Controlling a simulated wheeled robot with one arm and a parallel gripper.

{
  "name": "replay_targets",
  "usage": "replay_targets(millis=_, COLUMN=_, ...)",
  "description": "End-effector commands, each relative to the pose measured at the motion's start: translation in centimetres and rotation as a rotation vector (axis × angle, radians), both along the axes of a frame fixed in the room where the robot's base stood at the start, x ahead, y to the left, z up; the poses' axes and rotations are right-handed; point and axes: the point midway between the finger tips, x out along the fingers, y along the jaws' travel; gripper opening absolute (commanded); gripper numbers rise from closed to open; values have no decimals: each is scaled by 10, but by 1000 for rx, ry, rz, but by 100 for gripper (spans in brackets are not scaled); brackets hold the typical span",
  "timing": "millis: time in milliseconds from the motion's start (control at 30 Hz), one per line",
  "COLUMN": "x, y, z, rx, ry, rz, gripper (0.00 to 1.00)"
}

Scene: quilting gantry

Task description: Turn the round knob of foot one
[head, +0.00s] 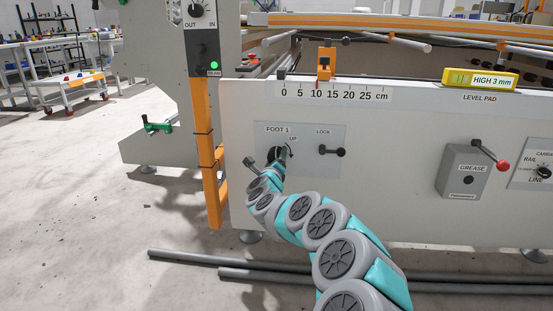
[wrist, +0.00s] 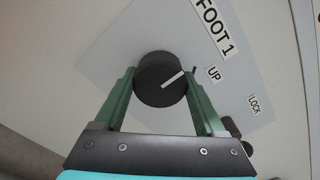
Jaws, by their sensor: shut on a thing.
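The round knob of foot one (wrist: 160,80) is black with a white pointer line. It sits on a grey plate labelled FOOT 1 (head: 277,129), with UP marked beside it. In the wrist view the pointer line aims toward the UP label (wrist: 214,74). My gripper (wrist: 161,94) has its two green fingers on either side of the knob and is shut on it. In the head view my gripper (head: 279,156) is at the plate and hides most of the knob. A black LOCK lever (head: 332,151) is to the right on the same plate.
The level pad display (head: 480,79) reads HIGH 3 mm. An orange slider (head: 326,64) stands near 10 on a cm scale. A grease box (head: 463,171) with a red-tipped lever is at the right. Grey pipes (head: 200,261) lie on the floor below. An orange post (head: 207,150) stands left.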

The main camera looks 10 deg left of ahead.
Motion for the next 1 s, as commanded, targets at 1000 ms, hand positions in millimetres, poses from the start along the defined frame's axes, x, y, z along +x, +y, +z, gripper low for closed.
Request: replay_targets(millis=1000, x=0, y=-1, z=2, rx=-794, ry=32, rz=3, gripper=17)
